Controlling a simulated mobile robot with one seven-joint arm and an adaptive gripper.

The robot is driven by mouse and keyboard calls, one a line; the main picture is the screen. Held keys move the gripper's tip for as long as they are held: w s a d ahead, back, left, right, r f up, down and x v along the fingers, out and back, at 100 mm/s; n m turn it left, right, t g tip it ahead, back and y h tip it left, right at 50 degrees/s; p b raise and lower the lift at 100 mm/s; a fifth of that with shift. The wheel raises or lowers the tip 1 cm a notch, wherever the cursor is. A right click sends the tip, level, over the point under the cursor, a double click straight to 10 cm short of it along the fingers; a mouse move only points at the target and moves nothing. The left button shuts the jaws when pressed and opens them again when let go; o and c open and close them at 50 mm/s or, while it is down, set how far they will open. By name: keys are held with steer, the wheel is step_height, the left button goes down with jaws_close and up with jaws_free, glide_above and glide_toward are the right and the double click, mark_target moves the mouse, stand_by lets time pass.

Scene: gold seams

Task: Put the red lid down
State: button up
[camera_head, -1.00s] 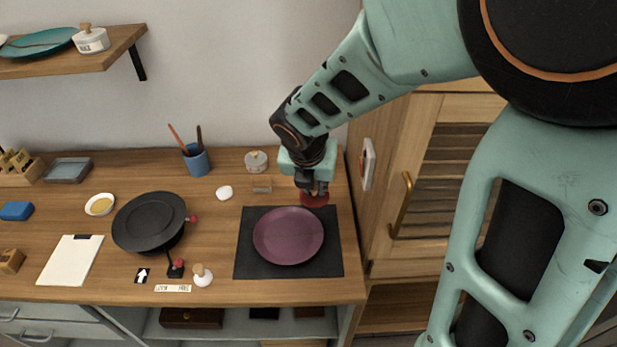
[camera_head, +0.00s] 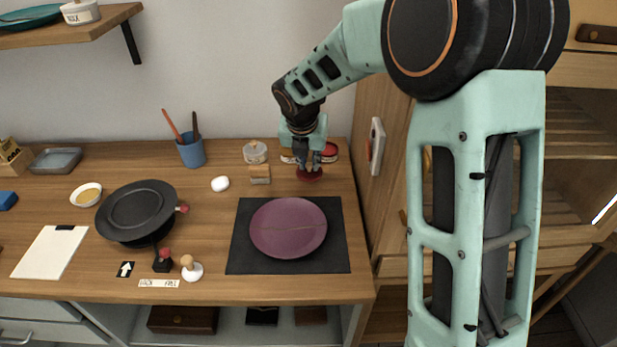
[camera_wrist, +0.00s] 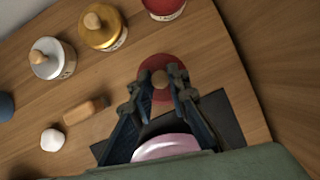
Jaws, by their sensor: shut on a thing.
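The red lid (camera_head: 309,176) is a round disc at the back right of the wooden counter. In the wrist view the red lid (camera_wrist: 150,94) has a wooden knob (camera_wrist: 160,77). My gripper (camera_head: 315,165) points down at the lid and is shut on its knob; it also shows in the wrist view (camera_wrist: 161,87). The lid is very close to the counter top, and I cannot tell whether it touches. A red jar (camera_wrist: 165,6) stands just beyond the lid; part of it shows behind my gripper in the head view (camera_head: 330,152).
A purple plate (camera_head: 288,228) lies on a black mat (camera_head: 240,262) in front of the lid. The cabinet (camera_head: 372,185) is close on the right.

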mark_target(307, 166)
steer(key=shift+s+b+x, duration=0.2)
steer(key=shift+b+x, duration=0.8)
steer(key=shift+s+b+x, duration=0.2)
steer(key=shift+b+x, duration=0.75)
steer(key=shift+x, duration=0.1)
steer(key=shift+a+f, duration=0.15)
steer(key=shift+a, duration=0.05)
steer(key=o, duration=0.9)
steer(key=shift+c, duration=0.2)
steer(key=d+p+v, duration=0.1)
steer(key=p+v, duration=0.1)
steer(key=v, duration=1)
steer(key=shift+a, duration=0.45)
